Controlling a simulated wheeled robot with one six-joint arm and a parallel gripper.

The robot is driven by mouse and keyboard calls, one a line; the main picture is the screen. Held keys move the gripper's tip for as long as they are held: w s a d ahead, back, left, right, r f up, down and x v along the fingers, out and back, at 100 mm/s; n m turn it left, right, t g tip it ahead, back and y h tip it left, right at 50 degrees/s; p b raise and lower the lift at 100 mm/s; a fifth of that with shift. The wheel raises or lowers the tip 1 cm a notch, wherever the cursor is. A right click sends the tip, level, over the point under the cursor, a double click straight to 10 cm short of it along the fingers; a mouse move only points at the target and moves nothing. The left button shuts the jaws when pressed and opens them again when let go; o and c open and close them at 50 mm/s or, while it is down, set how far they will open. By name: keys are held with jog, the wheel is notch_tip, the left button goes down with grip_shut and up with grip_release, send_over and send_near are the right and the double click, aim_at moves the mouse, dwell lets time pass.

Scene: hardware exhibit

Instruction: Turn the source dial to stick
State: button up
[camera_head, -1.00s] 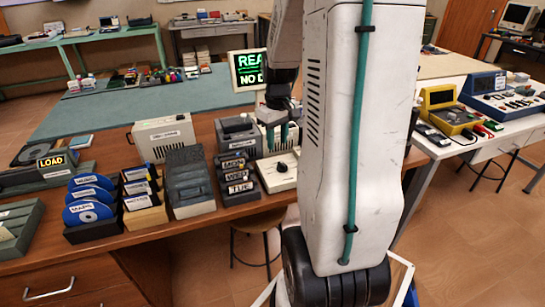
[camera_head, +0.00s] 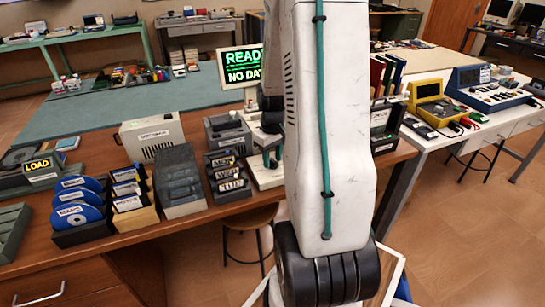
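The source dial unit is a low cream box (camera_head: 263,180) on the front edge of the brown desk, left of my arm. Its dark knob does not show now, and my arm covers the box's right part, so I cannot read the dial's setting. The fingertips are low, close to the box's top where the knob sits. I cannot tell whether they touch the knob.
Close left of the dial box are stacked day-label blocks (camera_head: 226,172) and a grey device (camera_head: 228,132). A monitor (camera_head: 243,68) reading "READY NO DATA" stands behind. A rack of coloured books (camera_head: 385,115) is right of my arm. A stool (camera_head: 250,217) stands below the desk edge.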

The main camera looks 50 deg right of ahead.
grip_shut()
jog(key=m, duration=0.3)
jog(key=shift+m, duration=0.4)
jog(key=m, duration=0.4)
jog(key=shift+m, duration=0.3)
jog(key=m, duration=0.3)
jog(key=shift+m, duration=2.1)
